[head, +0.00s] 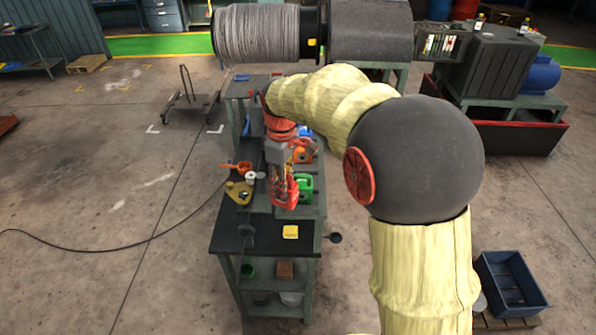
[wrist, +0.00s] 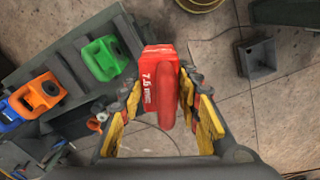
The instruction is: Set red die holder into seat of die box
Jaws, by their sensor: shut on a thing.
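My gripper (wrist: 160,108) is shut on the red die holder (wrist: 160,80), a red block with white lettering on its side. In the head view the red die holder (head: 284,192) hangs below my gripper (head: 279,172) above the dark workbench. In the wrist view a long grey structure (wrist: 62,46), which seems to be the die box, lies left of the held holder. A green holder (wrist: 104,58), an orange holder (wrist: 36,95) and a blue one (wrist: 8,118) stand in a row along it. The held holder appears apart from it. I cannot make out the seat clearly.
In the head view the green holder (head: 304,189) and orange holder (head: 302,152) are close right of my gripper. A yellow-brown item (head: 238,193) and an orange cup (head: 243,167) stand left.

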